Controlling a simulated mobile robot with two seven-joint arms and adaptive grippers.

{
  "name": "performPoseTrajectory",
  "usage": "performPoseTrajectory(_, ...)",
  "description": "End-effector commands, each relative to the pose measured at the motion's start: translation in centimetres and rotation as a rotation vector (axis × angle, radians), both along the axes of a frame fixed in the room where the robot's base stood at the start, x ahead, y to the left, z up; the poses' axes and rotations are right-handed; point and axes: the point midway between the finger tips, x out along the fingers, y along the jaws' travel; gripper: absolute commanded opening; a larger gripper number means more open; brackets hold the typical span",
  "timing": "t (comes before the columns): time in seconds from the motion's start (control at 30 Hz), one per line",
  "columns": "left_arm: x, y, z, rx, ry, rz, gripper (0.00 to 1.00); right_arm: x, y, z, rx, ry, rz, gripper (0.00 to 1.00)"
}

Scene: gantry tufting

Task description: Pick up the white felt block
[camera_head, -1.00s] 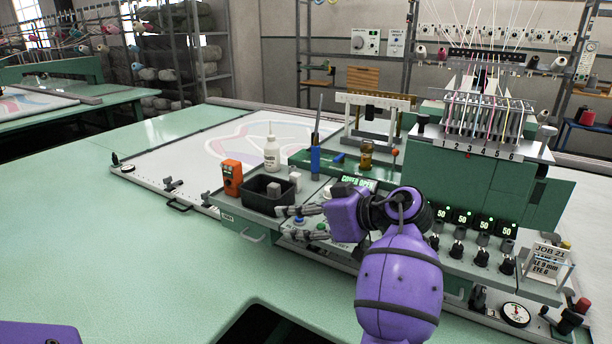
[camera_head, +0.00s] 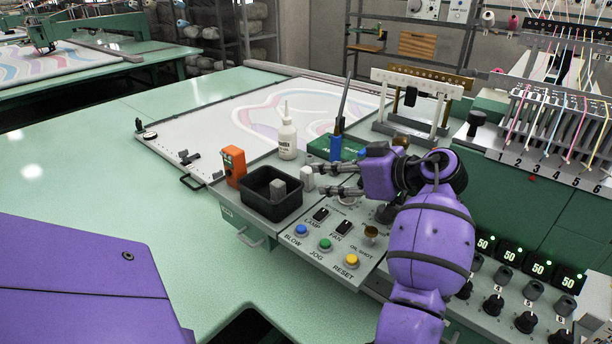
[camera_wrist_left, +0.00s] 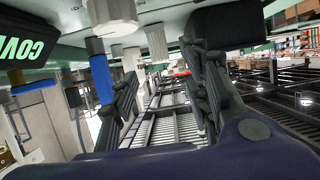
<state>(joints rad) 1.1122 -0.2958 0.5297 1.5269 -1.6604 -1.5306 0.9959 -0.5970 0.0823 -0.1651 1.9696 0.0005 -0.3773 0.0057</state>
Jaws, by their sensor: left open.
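The white felt block (camera_head: 307,178) is a small pale upright block. In the head view it stands beside the right side of the black bin, on the console's edge. My left gripper (camera_head: 315,180) is open, its two fingers pointing left. The fingertips are right at the block, one behind it and one in front; I cannot tell whether they touch it. In the left wrist view my left gripper (camera_wrist_left: 160,62) shows both fingers apart. Pale pieces show near the top there, but I cannot tell which is the block. My right gripper is not in view.
The black bin (camera_head: 252,206) holds a grey block (camera_head: 278,187). An orange device (camera_head: 233,166), a white bottle (camera_head: 287,136) and a blue-handled tool (camera_head: 336,140) stand close by. Buttons and switches cover the console (camera_head: 340,262) in front. The green table (camera_head: 80,180) is clear at left.

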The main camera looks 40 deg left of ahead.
Motion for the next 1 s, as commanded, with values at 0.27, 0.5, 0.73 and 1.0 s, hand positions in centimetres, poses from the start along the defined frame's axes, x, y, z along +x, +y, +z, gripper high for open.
performPoseTrajectory(0.27,0.0,2.1,-1.0,-0.001,-0.001,0.000,0.44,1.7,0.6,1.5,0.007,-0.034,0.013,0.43)
performPoseTrajectory(0.5,-0.1,5.0,-2.8,0.001,-0.002,0.000,0.44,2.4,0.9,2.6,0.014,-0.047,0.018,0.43)
performPoseTrajectory(0.73,0.0,5.6,-3.4,0.000,-0.001,-0.002,0.44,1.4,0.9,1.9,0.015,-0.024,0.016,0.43)
performPoseTrajectory(1.0,0.0,5.6,-3.5,0.000,0.001,-0.001,0.21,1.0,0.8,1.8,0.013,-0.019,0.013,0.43)
